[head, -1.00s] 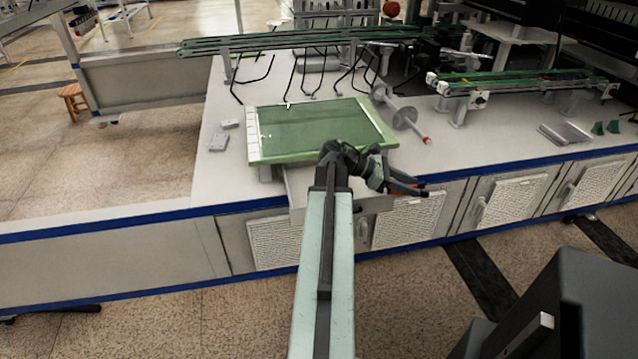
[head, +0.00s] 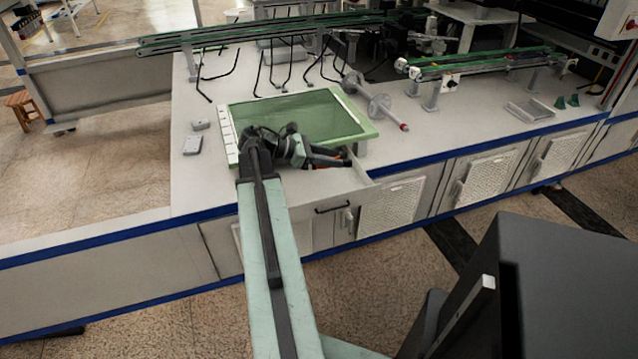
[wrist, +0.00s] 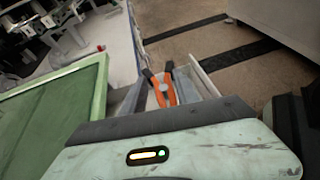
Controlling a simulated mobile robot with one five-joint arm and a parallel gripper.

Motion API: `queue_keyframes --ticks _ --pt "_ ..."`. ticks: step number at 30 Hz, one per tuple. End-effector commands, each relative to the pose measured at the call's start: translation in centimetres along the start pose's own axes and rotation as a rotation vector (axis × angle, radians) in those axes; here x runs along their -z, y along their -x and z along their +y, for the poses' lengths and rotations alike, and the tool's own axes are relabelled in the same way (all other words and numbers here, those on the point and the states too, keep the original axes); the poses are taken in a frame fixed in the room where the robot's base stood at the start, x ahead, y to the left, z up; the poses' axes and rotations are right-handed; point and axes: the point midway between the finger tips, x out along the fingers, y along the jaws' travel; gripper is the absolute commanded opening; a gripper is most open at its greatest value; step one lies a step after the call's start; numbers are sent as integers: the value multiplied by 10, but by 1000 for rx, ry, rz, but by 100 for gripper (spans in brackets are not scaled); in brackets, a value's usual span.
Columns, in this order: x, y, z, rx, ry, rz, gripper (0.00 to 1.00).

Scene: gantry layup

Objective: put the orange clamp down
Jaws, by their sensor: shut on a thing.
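The orange clamp (wrist: 161,91) has orange arms and dark tips. In the wrist view it lies between the grey fingers of my gripper (wrist: 163,93), which is shut on it. In the head view my gripper (head: 326,157) is at the front right edge of the green panel, above the open drawer. Only a little orange of the clamp shows there. The drawer (head: 362,173) is pulled out from under the counter top; my arm covers much of it. I cannot tell how high the clamp is above the drawer.
The green panel (head: 300,118) stands on the white counter (head: 420,138). A grey tray (head: 530,110) and small green pieces are at right.

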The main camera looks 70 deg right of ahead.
Motion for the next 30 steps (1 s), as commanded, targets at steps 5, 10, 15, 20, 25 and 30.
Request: queue_keyframes --ticks 5,10,15,20,25,30 --pt "34 -15 -1 1 0 0 0" --pt "61 -26 -1 2 0 0 0" --pt "60 -27 -1 2 -1 0 0" --pt "86 -37 -2 2 -1 0 0" --pt "92 -40 -2 3 -1 0 0" --pt "91 -40 -2 3 -1 0 0"
